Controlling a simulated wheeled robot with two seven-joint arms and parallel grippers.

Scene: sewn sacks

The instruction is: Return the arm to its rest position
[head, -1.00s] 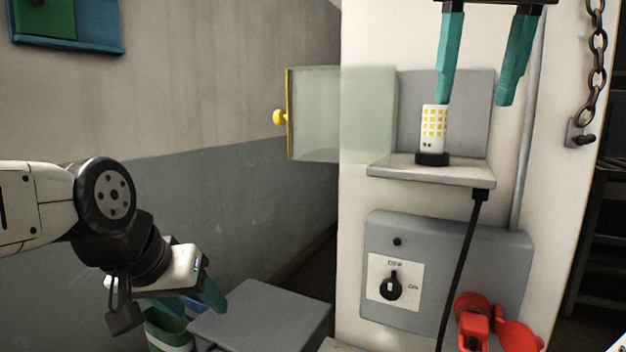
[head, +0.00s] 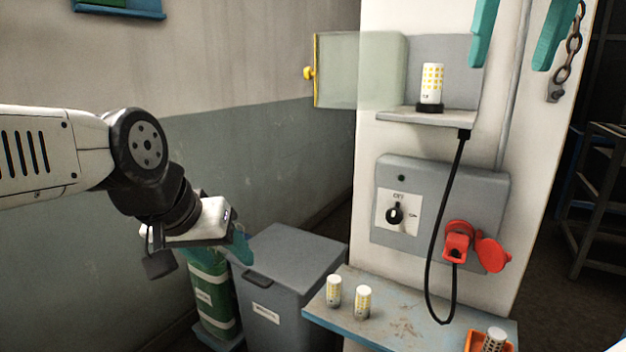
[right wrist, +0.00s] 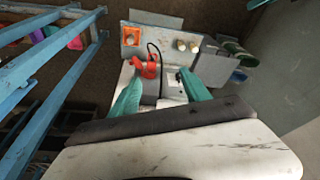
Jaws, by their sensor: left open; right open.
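My right gripper (head: 512,60) is open and empty at the top right of the head view, its two teal fingers apart. In the right wrist view its fingers (right wrist: 160,92) are spread with nothing held between them. A white cylinder with yellow squares (head: 432,84) stands upright in a black base on the wall shelf (head: 400,114), left of and apart from the right fingers in the picture. My left arm comes in from the left. Its open gripper (head: 218,256) points down near the grey bin; its teal fingers are partly hidden by the wrist.
A glass door (head: 362,70) with a yellow knob stands open beside the shelf. Below are a switch box (head: 440,185), red plug (head: 457,245) and hanging black cable. Two similar cylinders (head: 334,290) stand on the bench (head: 400,310). A grey bin (head: 290,265) and green canister (head: 210,290) stand left.

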